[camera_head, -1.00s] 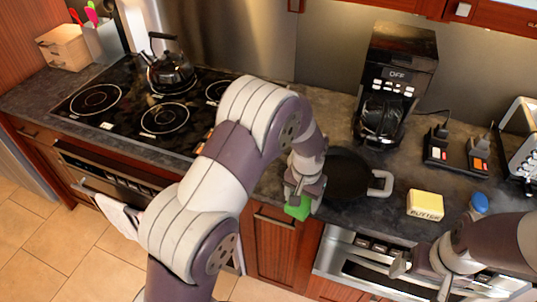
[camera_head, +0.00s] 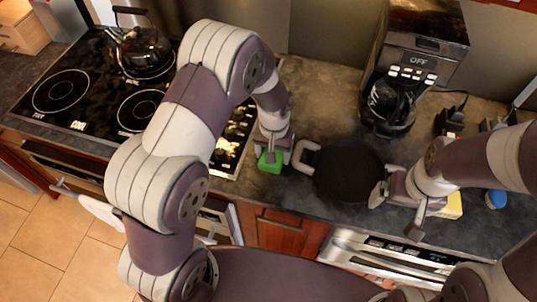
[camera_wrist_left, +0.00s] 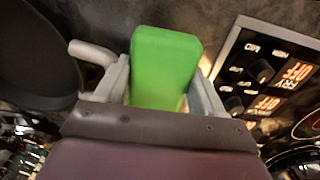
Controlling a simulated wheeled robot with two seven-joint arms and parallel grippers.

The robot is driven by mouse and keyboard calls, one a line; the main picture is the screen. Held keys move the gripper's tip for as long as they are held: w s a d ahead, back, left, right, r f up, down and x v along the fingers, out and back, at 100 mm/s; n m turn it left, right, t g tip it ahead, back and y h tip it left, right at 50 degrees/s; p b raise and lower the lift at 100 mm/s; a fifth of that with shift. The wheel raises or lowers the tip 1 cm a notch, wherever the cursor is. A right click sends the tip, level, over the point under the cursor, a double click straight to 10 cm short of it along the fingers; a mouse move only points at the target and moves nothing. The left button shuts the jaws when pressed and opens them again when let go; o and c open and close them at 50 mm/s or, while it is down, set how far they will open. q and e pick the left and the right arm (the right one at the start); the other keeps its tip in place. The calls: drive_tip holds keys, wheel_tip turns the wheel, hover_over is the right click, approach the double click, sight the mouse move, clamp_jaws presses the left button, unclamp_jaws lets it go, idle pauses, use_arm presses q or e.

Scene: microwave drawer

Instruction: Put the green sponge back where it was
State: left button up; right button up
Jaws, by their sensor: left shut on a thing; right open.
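The green sponge (camera_head: 270,162) is held in my left gripper (camera_head: 273,152), over the counter just left of the pan. In the left wrist view the sponge (camera_wrist_left: 163,68) stands out between the two fingers (camera_wrist_left: 158,85). Whether it touches the counter I cannot tell. My right gripper (camera_head: 395,212) is open and empty, at the right side of the pan and in front of the yellow butter pack (camera_head: 452,206), which it partly hides.
The black pan (camera_head: 347,172) lies on the dark counter, its light handle (camera_head: 303,158) close to the sponge. The stove (camera_head: 90,85) with a kettle (camera_head: 145,52) is at left. The coffee maker (camera_head: 418,60) stands behind. A blue-capped item (camera_head: 496,199) is at right.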

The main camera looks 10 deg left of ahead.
use_arm(q)
drive_tip(key=shift+w+a+f+p, duration=0.15)
drive_tip(key=shift+w+a+f, duration=0.05)
drive_tip(key=shift+a+f, duration=0.25)
drive_tip(key=shift+w+a+f+p, duration=0.15)
drive_tip(key=shift+a+f, duration=0.25)
drive_tip(key=shift+f, duration=0.05)
drive_tip(key=shift+s+d+f+p, duration=0.15)
drive_tip(key=shift+f+p, duration=0.05)
drive_tip(key=shift+f, duration=0.45)
drive_tip(key=shift+s+d+f+p, duration=0.1)
drive_tip(key=shift+s+f+p, duration=0.1)
drive_tip(key=shift+f, duration=0.4)
drive_tip(key=shift+d+f, duration=0.1)
drive_tip(key=shift+f, duration=0.1)
drive_tip(key=shift+w+a+f, duration=0.2)
drive_tip(key=shift+f, duration=0.05)
drive_tip(key=o, duration=1.2)
drive_tip(key=shift+o, duration=0.2)
drive_tip(key=shift+d+r, duration=0.1)
